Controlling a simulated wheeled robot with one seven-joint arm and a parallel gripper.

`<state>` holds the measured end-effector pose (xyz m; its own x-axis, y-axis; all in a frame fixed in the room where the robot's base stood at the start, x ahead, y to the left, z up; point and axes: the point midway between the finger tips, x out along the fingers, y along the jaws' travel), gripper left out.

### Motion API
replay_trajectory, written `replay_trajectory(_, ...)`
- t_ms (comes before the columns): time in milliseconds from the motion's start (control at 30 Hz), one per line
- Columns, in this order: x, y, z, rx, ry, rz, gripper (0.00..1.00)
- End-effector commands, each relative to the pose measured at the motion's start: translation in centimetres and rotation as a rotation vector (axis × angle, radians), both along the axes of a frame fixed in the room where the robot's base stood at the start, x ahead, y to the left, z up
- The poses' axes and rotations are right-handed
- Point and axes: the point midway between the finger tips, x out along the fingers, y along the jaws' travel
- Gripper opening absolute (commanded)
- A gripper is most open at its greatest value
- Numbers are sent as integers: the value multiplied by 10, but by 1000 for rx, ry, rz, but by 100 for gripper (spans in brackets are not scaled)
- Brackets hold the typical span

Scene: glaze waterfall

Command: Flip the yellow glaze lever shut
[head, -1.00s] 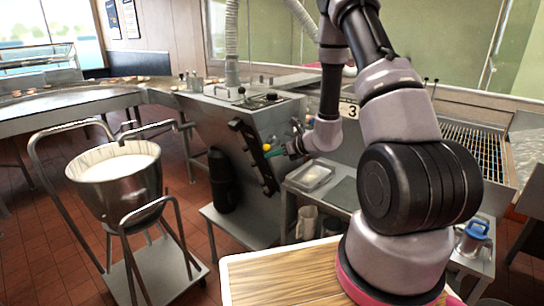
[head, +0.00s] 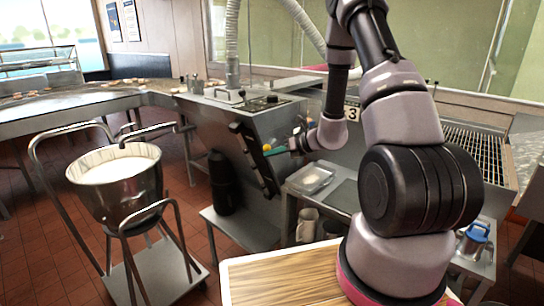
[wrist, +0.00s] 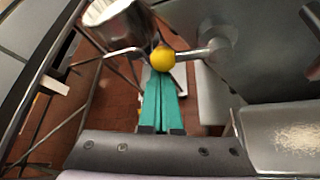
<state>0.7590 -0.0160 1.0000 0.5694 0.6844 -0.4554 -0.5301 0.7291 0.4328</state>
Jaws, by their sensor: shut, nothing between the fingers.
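The yellow glaze lever shows in the wrist view as a yellow ball knob (wrist: 163,58) on a grey metal stem that runs right to a round pivot on the machine. In the head view the yellow knob (head: 267,147) is small, on the machine's front side. My gripper (wrist: 160,75) has teal fingers pressed together, with nothing between them. Its fingertips are right at the knob in the wrist view; I cannot tell if they touch it. In the head view my gripper (head: 283,150) reaches left to the knob, and its fingers are small there.
The grey glaze machine (head: 240,120) carries a dark slanted bar (head: 255,160) beside the knob. A bowl of white glaze (head: 115,170) stands on a wheeled stand at left. A side table with a clear tray (head: 310,179) stands below my forearm.

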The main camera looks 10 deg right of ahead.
Motion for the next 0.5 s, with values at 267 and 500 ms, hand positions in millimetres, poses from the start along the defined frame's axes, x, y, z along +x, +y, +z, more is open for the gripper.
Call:
replay_trajectory(267, 2, -3, 16, 188, 135, -1, 0)
replay_trajectory(500, 5, -8, 30, 374, 270, -2, 0)
